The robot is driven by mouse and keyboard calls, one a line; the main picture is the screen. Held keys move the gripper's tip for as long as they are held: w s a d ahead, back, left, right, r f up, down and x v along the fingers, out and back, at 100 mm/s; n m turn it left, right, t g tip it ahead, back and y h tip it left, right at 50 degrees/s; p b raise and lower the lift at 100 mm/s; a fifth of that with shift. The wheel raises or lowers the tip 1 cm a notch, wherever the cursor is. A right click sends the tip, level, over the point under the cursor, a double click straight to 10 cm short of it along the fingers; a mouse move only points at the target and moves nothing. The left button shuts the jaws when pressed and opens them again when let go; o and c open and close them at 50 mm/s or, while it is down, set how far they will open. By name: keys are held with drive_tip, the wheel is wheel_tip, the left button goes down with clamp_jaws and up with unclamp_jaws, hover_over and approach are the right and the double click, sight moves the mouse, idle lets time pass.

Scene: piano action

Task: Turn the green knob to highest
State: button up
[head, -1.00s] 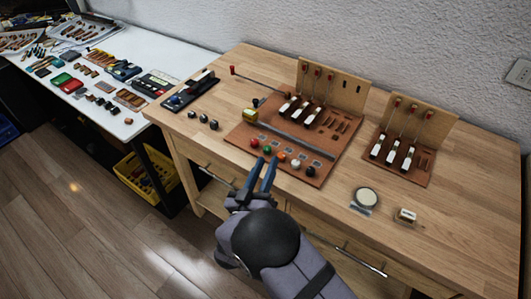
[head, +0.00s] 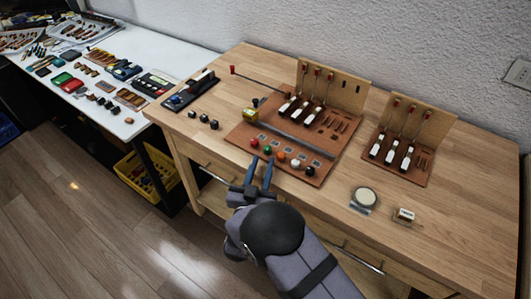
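The green knob (head: 267,150) sits in a row of coloured knobs along the front edge of the brown board (head: 246,133) on the wooden table. It is second from the left, between the red knob (head: 254,142) and the orange knob (head: 281,157). My gripper (head: 262,161) has two blue fingers spread with a gap between them, and nothing shows in the gap. Its fingertips are just in front of the green knob in the picture. I cannot tell their height or whether they touch it. The knob's setting is too small to read.
A white knob (head: 295,163) and a black knob (head: 310,171) continue the row to the right. Piano action parts stand upright behind. A round white-topped item (head: 366,197) lies to the right. Drawer handles show below the table edge.

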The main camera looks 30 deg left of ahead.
sight(267, 151)
drive_tip(key=shift+p+x, duration=0.45)
drive_tip(key=shift+x, duration=1.75)
drive_tip(key=shift+c, duration=0.7)
clamp_jaws()
